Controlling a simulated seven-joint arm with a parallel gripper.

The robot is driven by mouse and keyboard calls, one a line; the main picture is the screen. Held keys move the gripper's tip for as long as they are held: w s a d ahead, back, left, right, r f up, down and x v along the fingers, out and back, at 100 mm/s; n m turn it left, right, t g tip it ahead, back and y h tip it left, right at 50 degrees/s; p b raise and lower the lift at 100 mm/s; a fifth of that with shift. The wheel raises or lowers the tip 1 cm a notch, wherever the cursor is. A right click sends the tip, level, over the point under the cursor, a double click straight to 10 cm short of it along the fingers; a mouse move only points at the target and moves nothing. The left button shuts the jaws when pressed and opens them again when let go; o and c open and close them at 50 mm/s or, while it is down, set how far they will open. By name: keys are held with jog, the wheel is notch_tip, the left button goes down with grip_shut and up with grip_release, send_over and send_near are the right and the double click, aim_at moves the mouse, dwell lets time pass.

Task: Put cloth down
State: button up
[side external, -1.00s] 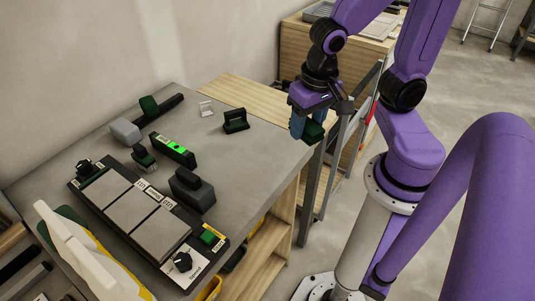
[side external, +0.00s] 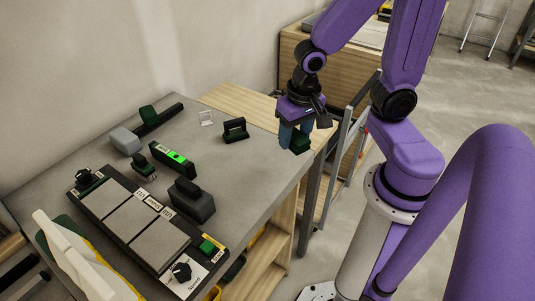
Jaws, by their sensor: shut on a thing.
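My gripper (side external: 295,143) points down at the right corner of the grey bench top (side external: 262,158). Its blue fingers are shut on a small dark green thing (side external: 300,145), which I take to be the cloth. The fingers partly hide it, and its full shape is not clear. It shows at the height of the bench edge, and I cannot tell whether it touches the bench.
Three grey tiles (side external: 130,218) lie in a black frame at the front left. Bare bench lies left of my gripper.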

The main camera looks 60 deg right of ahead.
send_over(267, 163)
jog(key=f, duration=0.6)
jog(key=shift+s+a+f, duration=0.15)
jog(key=shift+s+f, duration=0.15)
jog(key=shift+f, duration=0.1)
jog(key=shift+w+f, duration=0.1)
jog(key=shift+f, duration=1.55)
jog(key=o, duration=1)
jog(key=shift+f, duration=0.1)
jog(key=shift+o, duration=0.2)
notch_tip(267, 163, up, 12)
jog(key=s, duration=0.1)
jog(key=s+a+r+n, duration=0.1)
jog(key=s+r+n, duration=0.1)
jog(key=s+n, duration=0.6)
jog(key=s+a+r+n+g+y, duration=0.1)
jog(key=s+a+n, duration=0.1)
jog(key=s+n, duration=0.6)
jog(key=shift+a+r+n, duration=0.15)
jog(key=shift+r+n, duration=0.2)
jog(key=shift+n, duration=0.15)
